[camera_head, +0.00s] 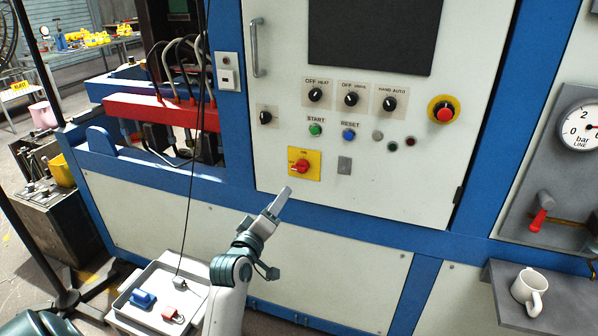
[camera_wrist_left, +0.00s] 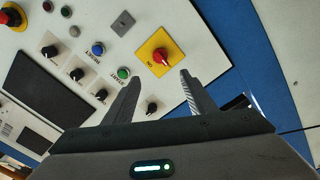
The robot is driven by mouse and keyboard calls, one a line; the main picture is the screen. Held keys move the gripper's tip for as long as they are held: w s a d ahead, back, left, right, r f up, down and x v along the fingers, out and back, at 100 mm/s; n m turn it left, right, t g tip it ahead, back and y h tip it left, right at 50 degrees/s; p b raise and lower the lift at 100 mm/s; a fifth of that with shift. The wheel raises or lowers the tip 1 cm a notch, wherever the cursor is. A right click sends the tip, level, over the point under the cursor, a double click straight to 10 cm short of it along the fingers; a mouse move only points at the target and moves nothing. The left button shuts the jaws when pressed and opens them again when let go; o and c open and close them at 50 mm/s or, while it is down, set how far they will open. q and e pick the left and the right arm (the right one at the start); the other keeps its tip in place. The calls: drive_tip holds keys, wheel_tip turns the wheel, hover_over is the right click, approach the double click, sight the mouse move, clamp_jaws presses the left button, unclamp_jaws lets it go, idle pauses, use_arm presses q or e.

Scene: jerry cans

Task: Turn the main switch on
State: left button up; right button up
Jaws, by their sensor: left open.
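The main switch (camera_head: 301,167) is a red rotary knob on a yellow square plate, low on the white cabinet door (camera_head: 410,190). The setting it points to is too small to read surely. My left gripper (camera_head: 282,196) is just below and left of the switch in the head view, apart from it and pointing up toward the door. In the left wrist view its two fingers (camera_wrist_left: 160,78) are spread and empty. The switch (camera_wrist_left: 160,56) shows beyond the gap between them. My right gripper is not in view.
Nearby on the door are a green START button (camera_head: 315,129), a blue RESET button (camera_head: 349,134), black knobs (camera_head: 348,101) and a red emergency button (camera_head: 444,112). A grey tray (camera_head: 150,318) with padlocks stands below left. A white mug (camera_head: 529,290) sits on the right shelf.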

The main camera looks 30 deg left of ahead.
use_arm(q)
drive_tip(key=p, duration=0.4)
approach(299, 170)
drive_tip(key=x, duration=0.9)
drive_tip(key=shift+w, duration=0.35)
drive_tip(key=c, duration=1)
drive_tip(key=shift+c, duration=0.2)
